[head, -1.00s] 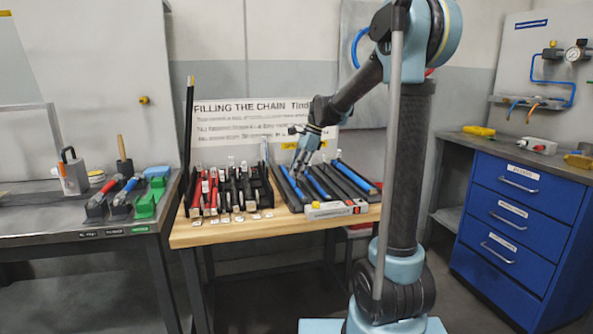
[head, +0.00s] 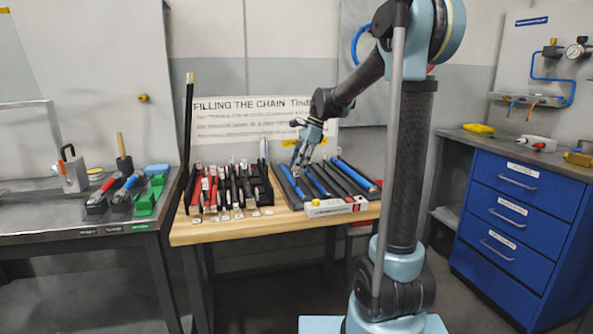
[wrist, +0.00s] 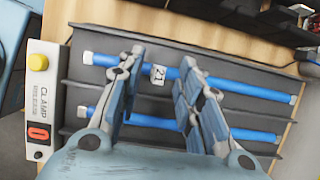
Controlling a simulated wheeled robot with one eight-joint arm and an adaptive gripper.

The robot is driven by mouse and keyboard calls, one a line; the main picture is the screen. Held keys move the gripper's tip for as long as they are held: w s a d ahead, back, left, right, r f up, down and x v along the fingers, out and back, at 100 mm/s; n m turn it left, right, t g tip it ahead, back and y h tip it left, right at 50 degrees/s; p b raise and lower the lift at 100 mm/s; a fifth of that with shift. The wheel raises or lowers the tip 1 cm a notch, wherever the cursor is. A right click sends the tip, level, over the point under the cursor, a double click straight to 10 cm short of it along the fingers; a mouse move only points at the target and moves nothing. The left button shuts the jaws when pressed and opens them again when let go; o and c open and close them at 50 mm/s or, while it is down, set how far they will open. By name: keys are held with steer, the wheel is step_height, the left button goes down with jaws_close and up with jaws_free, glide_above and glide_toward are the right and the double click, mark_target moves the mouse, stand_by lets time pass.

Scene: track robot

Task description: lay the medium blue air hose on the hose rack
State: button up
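The hose rack (wrist: 70,65) is a dark grey grooved tray on the wooden bench; it also shows in the head view (head: 285,195). In the wrist view, a longer blue hose (wrist: 245,88) with a white "21" tag lies across its upper part, and a shorter-looking blue hose (wrist: 255,134) lies lower, partly hidden by my fingers. I cannot tell which is the medium one. A further blue length (head: 355,174) lies at the rack's right in the head view. My gripper (wrist: 157,68) is open above the rack, fingers spread along the hoses, with nothing visibly held; it also shows in the head view (head: 303,160).
A white clamp release box (wrist: 42,100) with a yellow button stands along the rack's front edge. Red and black tools (head: 225,187) stand close to the rack's left. A sign (head: 250,110) stands behind the bench. A blue drawer cabinet (head: 515,220) is at right.

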steer(key=s+v, duration=0.1)
steer(key=v, duration=0.9)
steer(key=shift+w, duration=0.45)
steer(key=shift+d, duration=0.1)
steer(key=s+d+f+n, duration=0.2)
steer(key=s+d, duration=0.1)
steer(key=s, duration=0.2)
steer(key=s+d+f+n+t+h, duration=0.1)
steer(key=s+d+f+n, duration=0.1)
steer(key=s, duration=0.4)
steer(key=s+d+f+n, duration=0.2)
steer(key=s+d+f, duration=0.2)
steer(key=s, duration=0.2)
steer(key=shift+s+d+n+t+h, duration=0.1)
steer(key=shift+d+n+t+h, duration=0.05)
steer(key=shift+n+t+h, duration=0.25)
steer(key=s+d+f+n+h, duration=0.1)
steer(key=s+d+f+n, duration=0.2)
steer(key=s+f, duration=0.5)
steer(key=s+d+f+n+t+h, duration=0.1)
steer(key=s+d+f+n, duration=0.3)
steer(key=s+f, duration=0.4)
steer(key=shift+d+f+n+t+h, duration=0.3)
steer(key=shift+d+f+n, duration=0.05)
steer(key=shift+f+n, duration=0.25)
